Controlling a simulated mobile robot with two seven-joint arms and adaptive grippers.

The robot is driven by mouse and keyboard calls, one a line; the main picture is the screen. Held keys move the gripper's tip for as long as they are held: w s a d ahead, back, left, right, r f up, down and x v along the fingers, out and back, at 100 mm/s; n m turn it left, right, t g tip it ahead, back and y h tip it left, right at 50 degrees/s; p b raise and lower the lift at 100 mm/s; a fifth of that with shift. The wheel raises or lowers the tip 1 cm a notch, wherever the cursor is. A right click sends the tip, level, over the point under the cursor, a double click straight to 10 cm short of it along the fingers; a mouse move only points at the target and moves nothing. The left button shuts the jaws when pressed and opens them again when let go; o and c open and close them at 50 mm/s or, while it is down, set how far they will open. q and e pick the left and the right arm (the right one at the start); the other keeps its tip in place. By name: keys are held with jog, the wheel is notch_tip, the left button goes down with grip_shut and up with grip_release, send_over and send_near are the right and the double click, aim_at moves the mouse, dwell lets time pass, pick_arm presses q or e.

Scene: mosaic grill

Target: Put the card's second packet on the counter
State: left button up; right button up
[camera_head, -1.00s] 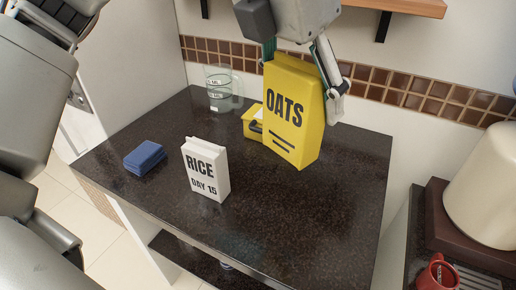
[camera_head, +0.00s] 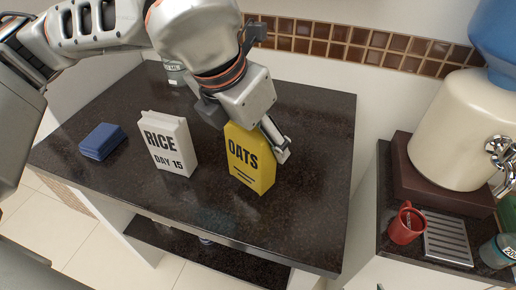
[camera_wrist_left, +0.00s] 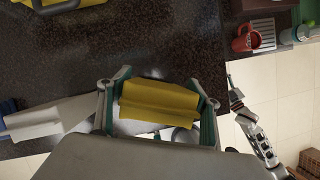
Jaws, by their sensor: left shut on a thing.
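The yellow OATS packet (camera_head: 249,165) is upright over the front right part of the dark counter (camera_head: 305,215). My left gripper (camera_head: 250,128) is shut on its top, and the yellow top also shows between the fingers in the left wrist view (camera_wrist_left: 158,100). I cannot tell whether its base touches the counter. The white packet marked RICE DAY 15 (camera_head: 170,145) stands upright to its left, apart from it. What seems to be my right gripper (camera_wrist_left: 238,95) shows at the right of the wrist view, over the floor; its jaws are unclear. No card is readable.
A blue block (camera_head: 102,141) lies left of the rice. A clear jar (camera_head: 174,74) stands at the back. Part of a yellow box (camera_wrist_left: 75,6) shows in the wrist view. A red mug (camera_head: 404,226) and a cream dispenser (camera_head: 445,135) are on the right-hand counter.

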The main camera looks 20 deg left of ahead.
pick_arm(q)
notch_tip(320, 180, down, 3)
jog(key=shift+f, duration=0.15)
jog(key=o, duration=1.5)
jog(key=v, duration=1.2)
jog(key=shift+p, duration=0.4)
